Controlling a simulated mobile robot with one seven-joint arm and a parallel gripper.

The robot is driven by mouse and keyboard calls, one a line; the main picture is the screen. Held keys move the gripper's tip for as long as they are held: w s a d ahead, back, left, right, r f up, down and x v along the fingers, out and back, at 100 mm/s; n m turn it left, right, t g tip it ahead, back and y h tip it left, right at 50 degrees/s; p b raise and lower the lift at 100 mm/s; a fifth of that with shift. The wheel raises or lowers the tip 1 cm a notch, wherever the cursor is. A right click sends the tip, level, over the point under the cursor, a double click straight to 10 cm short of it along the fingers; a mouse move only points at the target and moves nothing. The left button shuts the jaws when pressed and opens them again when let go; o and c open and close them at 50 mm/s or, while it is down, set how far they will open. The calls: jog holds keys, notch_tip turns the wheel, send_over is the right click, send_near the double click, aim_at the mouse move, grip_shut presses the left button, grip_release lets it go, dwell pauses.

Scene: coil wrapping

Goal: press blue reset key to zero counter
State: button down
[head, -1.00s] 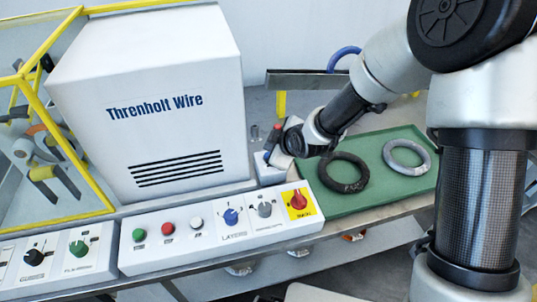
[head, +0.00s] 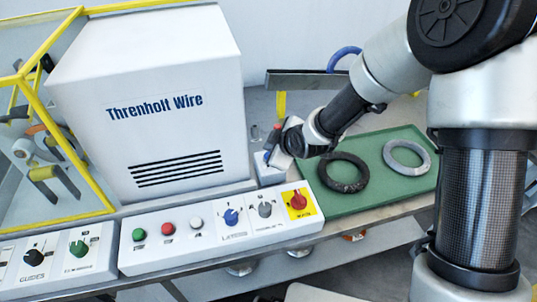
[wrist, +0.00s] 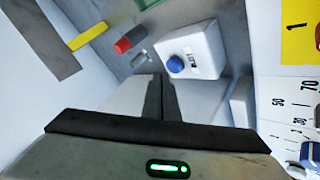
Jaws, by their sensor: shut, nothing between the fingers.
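The blue reset key (wrist: 175,64) is a round cap on a white box (wrist: 199,45) in the wrist view. In the head view the white box (head: 268,174) stands behind the right end of the control panel, and my gripper partly covers it. My gripper (wrist: 160,78) is shut and empty. Its fingertips lie just below and left of the key in the wrist view; I cannot tell the gap in depth or see any contact.
A control panel (head: 183,257) with coloured buttons and knobs runs along the front. A green tray (head: 400,189) holds a black coil (head: 344,172) and a grey coil (head: 406,156). A red-tipped object (wrist: 128,40) is near the box. A white machine housing (head: 165,110) stands left.

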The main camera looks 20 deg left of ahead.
jog(key=shift+f, duration=0.2)
jog(key=shift+f+b, duration=0.3)
jog(key=shift+b, duration=0.35)
jog(key=shift+f+b, duration=0.45)
jog(key=shift+b, duration=0.1)
dwell(0.6)
jog(key=shift+r, duration=0.1)
dwell(0.3)
jog(key=shift+r+p, duration=0.55)
jog(key=shift+r, duration=0.25)
jog(key=shift+r+p, duration=1.65)
jog(key=shift+r, duration=0.85)
